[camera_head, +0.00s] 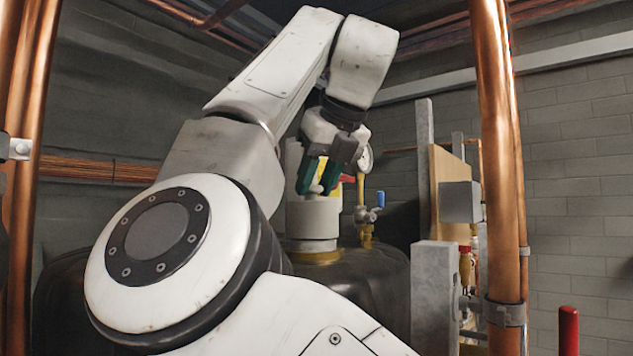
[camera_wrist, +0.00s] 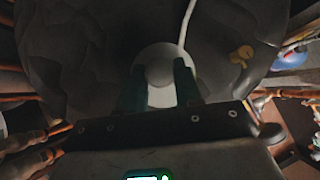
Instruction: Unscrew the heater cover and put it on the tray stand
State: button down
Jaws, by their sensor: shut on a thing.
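The heater cover (camera_head: 313,217) is a pale, round cap on a brass collar (camera_head: 313,252) at the top of the dark tank. My gripper (camera_head: 322,187), with dark green fingers, reaches down to the cover from above and is shut on its upper part. In the wrist view, the fingers of my gripper (camera_wrist: 160,85) lie on both sides of the white round cover (camera_wrist: 158,60). A pale cable (camera_wrist: 186,25) runs up from beside it. I cannot make out a tray stand in either view.
The dark tank (camera_head: 375,285) fills the space below the cover. A brass valve with a blue handle (camera_head: 371,218) and a gauge (camera_head: 366,158) stand close to the right. A thick copper pipe (camera_head: 497,170) and grey metal post (camera_head: 434,295) stand farther right.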

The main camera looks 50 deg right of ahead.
jog(key=shift+r, duration=2.15)
jog(key=shift+a, duration=0.1)
